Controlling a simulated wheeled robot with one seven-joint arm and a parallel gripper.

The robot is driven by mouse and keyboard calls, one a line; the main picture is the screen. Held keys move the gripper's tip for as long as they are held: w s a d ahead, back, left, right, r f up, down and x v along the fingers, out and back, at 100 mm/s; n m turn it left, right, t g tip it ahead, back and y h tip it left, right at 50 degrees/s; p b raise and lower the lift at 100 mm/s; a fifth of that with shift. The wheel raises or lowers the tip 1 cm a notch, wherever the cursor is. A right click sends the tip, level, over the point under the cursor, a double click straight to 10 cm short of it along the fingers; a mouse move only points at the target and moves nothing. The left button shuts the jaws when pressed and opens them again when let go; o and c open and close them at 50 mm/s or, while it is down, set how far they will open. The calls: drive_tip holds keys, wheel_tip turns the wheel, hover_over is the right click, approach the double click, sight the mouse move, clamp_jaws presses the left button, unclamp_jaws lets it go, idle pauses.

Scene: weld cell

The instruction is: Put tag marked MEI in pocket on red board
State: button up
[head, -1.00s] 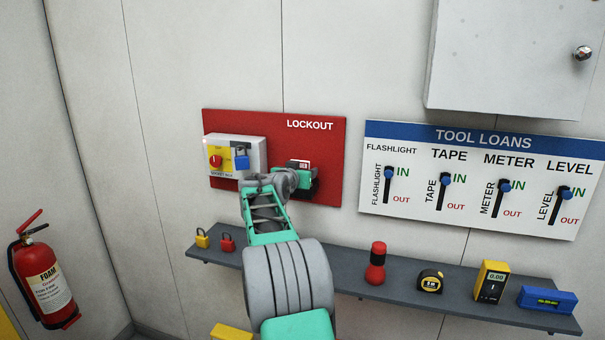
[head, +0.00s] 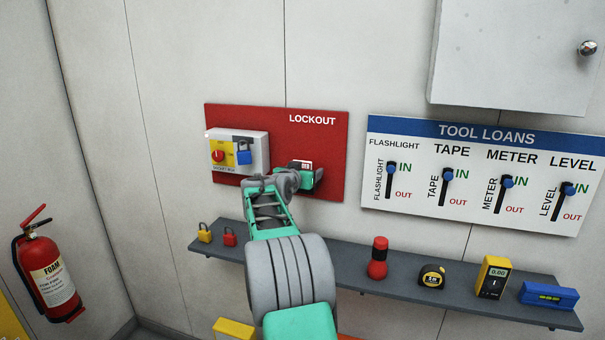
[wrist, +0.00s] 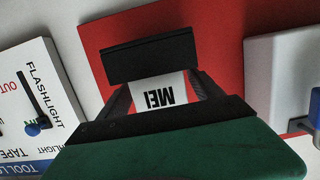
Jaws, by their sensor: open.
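The white tag marked MEI (wrist: 160,90) shows upside down in the wrist view, between the two fingers of my gripper (wrist: 163,92). Its far end meets the dark pocket (wrist: 150,57) on the red board (wrist: 225,40), and it appears seated in it. My gripper is open, with a finger on either side of the tag. In the head view the tag (head: 305,164) shows as a small white patch above my gripper (head: 306,178), in front of the red board (head: 270,125) marked LOCKOUT. My wrist hides most of the pocket there.
A switch box (head: 258,142) with a blue padlock (head: 243,152) sits left on the board. The shelf (head: 340,262) below holds padlocks, a flashlight (head: 377,260) and other tools. The TOOL LOANS board (head: 480,215) is to the right, a grey cabinet (head: 500,60) above it.

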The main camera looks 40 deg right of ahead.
drive_tip(key=b+v, duration=0.4)
drive_tip(key=v, duration=0.8)
drive_tip(key=s+a+f+n+t+y, duration=0.1)
drive_tip(key=a+f+n+y, duration=0.3)
drive_tip(key=a, duration=0.6)
drive_tip(key=s+a+f+n+y, duration=0.15)
drive_tip(key=a+f+y, duration=0.35)
drive_tip(key=a, duration=0.5)
drive_tip(key=s+a+f+n+g+y, duration=0.2)
drive_tip(key=s+a+f+n, duration=0.1)
drive_tip(key=s+a+f, duration=0.4)
drive_tip(key=s+a+f+n+g+y, duration=0.2)
drive_tip(key=s+a+f+n+y, duration=0.1)
drive_tip(key=s+a+f, duration=0.5)
drive_tip(key=s+a+n, duration=0.1)
drive_tip(key=s+a, duration=0.2)
drive_tip(key=a, duration=0.3)
drive_tip(key=shift+s+a+g, duration=0.15)
drive_tip(key=shift+s+g, duration=0.15)
drive_tip(key=shift+f+n, duration=0.1)
drive_tip(key=shift+n, duration=0.15)
